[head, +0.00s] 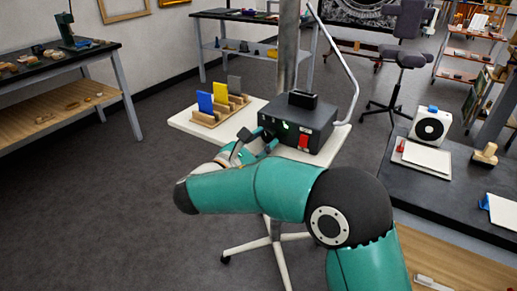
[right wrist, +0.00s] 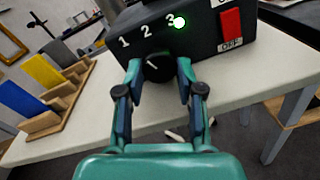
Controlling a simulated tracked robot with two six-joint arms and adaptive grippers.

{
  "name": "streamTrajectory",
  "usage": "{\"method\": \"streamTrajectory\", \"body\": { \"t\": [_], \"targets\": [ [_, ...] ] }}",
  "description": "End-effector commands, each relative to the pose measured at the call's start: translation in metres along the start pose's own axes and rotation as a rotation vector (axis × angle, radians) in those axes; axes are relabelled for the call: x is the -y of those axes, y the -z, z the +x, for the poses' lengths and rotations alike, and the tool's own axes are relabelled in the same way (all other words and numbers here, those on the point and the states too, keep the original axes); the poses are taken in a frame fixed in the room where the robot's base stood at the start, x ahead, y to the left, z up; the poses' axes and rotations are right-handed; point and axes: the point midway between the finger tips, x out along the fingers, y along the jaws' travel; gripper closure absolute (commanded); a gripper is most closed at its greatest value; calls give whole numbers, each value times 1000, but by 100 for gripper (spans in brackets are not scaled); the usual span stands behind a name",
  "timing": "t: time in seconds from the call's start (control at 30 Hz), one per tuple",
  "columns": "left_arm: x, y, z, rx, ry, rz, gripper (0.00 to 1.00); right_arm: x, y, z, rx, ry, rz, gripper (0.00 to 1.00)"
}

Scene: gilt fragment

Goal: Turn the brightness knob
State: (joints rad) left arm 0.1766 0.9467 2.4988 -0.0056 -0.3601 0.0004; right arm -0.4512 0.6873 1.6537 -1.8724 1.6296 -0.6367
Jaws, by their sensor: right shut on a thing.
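The dark control box (head: 300,122) stands on a small white table. In the right wrist view its front (right wrist: 205,38) shows the numbers 1, 2 and 3, with a green light glowing by the 3. The black round brightness knob (right wrist: 157,66) sits below the numbers, its white mark pointing up and left. My right gripper (right wrist: 159,72) has one finger on each side of the knob and is closed on it. In the head view my right gripper (head: 253,147) reaches the box's left front and largely hides the knob. My left gripper is not in view.
A red switch (right wrist: 231,22) with an OFF label is right of the light. A wooden rack (head: 218,110) with blue, yellow and grey plates stands left of the box on the white table (head: 186,121). A bent lamp arm (head: 349,75) rises behind the box.

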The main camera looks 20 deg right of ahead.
Motion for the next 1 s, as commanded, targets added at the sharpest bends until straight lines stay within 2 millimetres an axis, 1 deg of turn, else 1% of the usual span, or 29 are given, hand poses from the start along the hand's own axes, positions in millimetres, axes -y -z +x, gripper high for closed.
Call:
{"method": "streamTrajectory", "body": {
  "t": [0.03,0.3,0.83,0.87,0.9,1.0],
  "targets": [
    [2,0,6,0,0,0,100,2,0,3,2,4,39,98],
    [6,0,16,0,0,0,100,2,-3,4,-3,5,157,98],
    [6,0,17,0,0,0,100,1,-5,4,-4,6,186,98],
    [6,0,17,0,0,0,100,1,-5,4,-4,6,186,58],
    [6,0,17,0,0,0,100,1,-5,4,-5,5,186,51],
    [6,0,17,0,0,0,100,1,-4,3,-7,4,184,37]
  ]
}}
